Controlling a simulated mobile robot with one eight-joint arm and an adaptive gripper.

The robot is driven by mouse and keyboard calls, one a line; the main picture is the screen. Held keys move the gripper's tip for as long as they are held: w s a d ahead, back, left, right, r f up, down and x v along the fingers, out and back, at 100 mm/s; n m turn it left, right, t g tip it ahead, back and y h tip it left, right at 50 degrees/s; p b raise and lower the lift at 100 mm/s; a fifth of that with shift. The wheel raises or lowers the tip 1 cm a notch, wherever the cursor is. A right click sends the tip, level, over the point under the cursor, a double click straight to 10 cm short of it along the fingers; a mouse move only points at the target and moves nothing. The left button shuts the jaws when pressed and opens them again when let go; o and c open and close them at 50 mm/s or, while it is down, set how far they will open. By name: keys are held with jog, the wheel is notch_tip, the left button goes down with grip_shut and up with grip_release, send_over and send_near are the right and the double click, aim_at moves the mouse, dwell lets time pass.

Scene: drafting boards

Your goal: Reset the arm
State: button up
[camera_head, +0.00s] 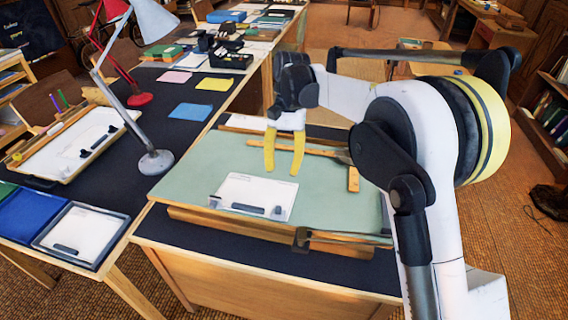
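My gripper (283,166) has two yellow fingers that point down over the green drafting board (194,186). The fingers are spread apart with a clear gap between them, and nothing shows between them. My white and black arm reaches in from the right side of the view. A white sheet or plate (262,192) with dark bars along its lower edge lies on the green board, just below the fingertips in the picture. I cannot tell how high the fingertips are above the board.
A wooden T-square (312,150) lies on the board behind my gripper. A grey desk lamp (156,162) and a red lamp (139,98) stand on the dark table to the left. Blue trays (36,214) and a white-topped board (72,150) lie there too. Open floor shows at right.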

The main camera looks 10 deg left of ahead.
jog(key=s+d+r+t, duration=0.2)
jog(key=s+d+r, duration=0.1)
jog(key=d, duration=0.2)
jog(key=s+d+r+t+y, duration=0.1)
jog(key=s+d+r+t, duration=0.1)
jog(key=d+r, duration=0.3)
jog(key=s+d+r+t, duration=0.1)
jog(key=s+d+r, duration=0.15)
jog(key=d, duration=0.35)
jog(key=s+d+f+t, duration=0.2)
jog(key=s+d+t, duration=0.1)
jog(key=s+d, duration=0.3)
jog(key=s+d+f+t+h, duration=0.1)
jog(key=s+d+f+t, duration=0.1)
jog(key=s+d, duration=0.4)
jog(key=shift+s+d+f+n+t, duration=0.25)
jog(key=shift+s+d+n+t, duration=0.15)
jog(key=shift+s+t, duration=0.35)
jog(key=shift+a, duration=0.15)
